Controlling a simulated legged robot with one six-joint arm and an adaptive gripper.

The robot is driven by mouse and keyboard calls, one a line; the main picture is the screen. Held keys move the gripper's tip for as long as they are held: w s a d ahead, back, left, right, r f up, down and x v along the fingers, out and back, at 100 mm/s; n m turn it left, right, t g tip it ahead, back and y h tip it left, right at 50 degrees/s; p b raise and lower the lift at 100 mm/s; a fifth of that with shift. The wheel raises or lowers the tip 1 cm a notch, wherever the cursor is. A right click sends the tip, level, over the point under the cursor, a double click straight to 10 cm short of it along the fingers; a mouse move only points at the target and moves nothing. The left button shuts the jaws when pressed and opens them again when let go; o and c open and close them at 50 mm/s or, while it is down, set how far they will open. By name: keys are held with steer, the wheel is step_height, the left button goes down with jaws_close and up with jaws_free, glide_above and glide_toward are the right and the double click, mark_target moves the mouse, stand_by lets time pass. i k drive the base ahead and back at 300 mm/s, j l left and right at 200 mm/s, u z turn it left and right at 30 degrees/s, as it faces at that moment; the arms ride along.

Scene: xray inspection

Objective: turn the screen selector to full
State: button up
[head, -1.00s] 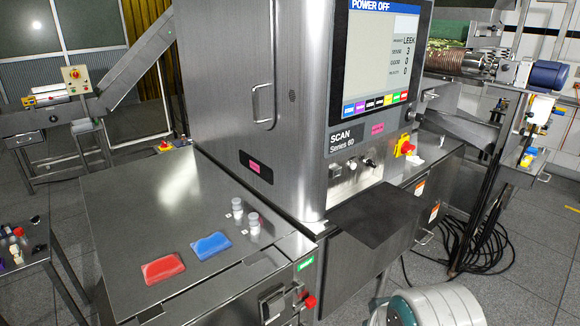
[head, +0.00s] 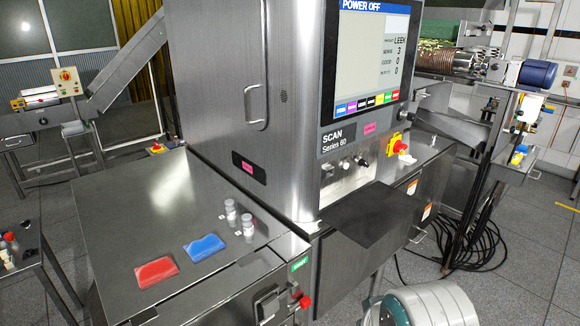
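The inspection machine's screen (head: 372,55) reads "POWER OFF" along its top, with a row of coloured buttons below. On the steel panel under it are several small controls, including a black knob (head: 364,162) and a silver key-like switch (head: 349,167). A red and yellow rotary switch (head: 397,144) sits to their right. A dark knob (head: 404,115) shows at the screen housing's lower right. I cannot tell which control is the screen selector, or its setting.
A steel table (head: 130,200) at the left bears a red pad (head: 158,271), a blue pad (head: 205,248) and small vials (head: 231,213). A dark shelf (head: 375,215) juts out below the controls. Black cables (head: 465,245) lie on the floor at right, with bare floor around.

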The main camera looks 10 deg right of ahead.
mark_target(361, 162)
steer(key=i+z, duration=0.15)
steer(key=i, duration=0.8)
